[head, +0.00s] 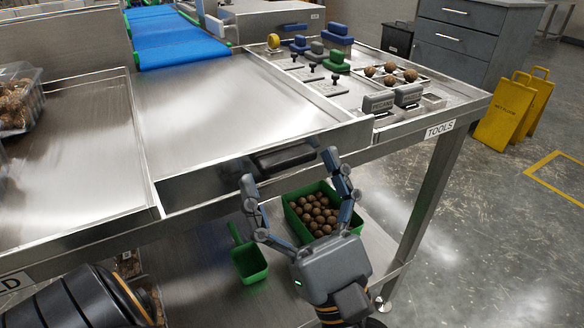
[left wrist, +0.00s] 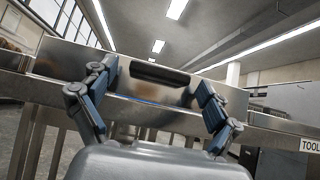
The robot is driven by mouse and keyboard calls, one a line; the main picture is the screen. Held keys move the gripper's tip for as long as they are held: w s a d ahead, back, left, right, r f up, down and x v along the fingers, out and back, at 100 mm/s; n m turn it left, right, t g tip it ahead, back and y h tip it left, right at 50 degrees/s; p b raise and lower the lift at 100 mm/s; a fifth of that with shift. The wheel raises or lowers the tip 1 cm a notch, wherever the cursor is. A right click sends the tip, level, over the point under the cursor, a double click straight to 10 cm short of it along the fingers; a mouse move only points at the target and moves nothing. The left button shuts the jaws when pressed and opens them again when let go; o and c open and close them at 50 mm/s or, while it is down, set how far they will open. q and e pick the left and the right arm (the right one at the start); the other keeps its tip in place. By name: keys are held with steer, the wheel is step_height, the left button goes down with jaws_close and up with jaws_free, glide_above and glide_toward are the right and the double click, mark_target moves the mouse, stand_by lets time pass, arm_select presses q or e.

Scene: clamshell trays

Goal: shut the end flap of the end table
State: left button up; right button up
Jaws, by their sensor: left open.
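The end flap (head: 215,178) is a bare metal panel along the near end of the end table (head: 220,110). It stands roughly upright, and I cannot tell whether it is fully closed. Its dark bar handle (head: 285,158) is near the middle. My left gripper (head: 290,170) is open and empty in front of the flap, its fingertips spread to either side of the handle. In the left wrist view the flap (left wrist: 85,65) faces me, with the handle (left wrist: 159,73) between the open fingers (left wrist: 153,80). Contact cannot be told. My right gripper is not in view.
A green bin (head: 293,212) of brown balls and a green scoop (head: 249,262) sit on the lower shelf. The tools surface (head: 452,96) at right holds several small items. A blue belt (head: 175,40) runs behind. Yellow floor signs (head: 503,110) stand right.

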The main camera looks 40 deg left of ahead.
arm_select(q)
steer(key=v, duration=1.1)
steer(key=shift+s+d+f, duration=0.15)
steer(key=shift+d+f, duration=0.05)
steer(key=shift+f, duration=0.05)
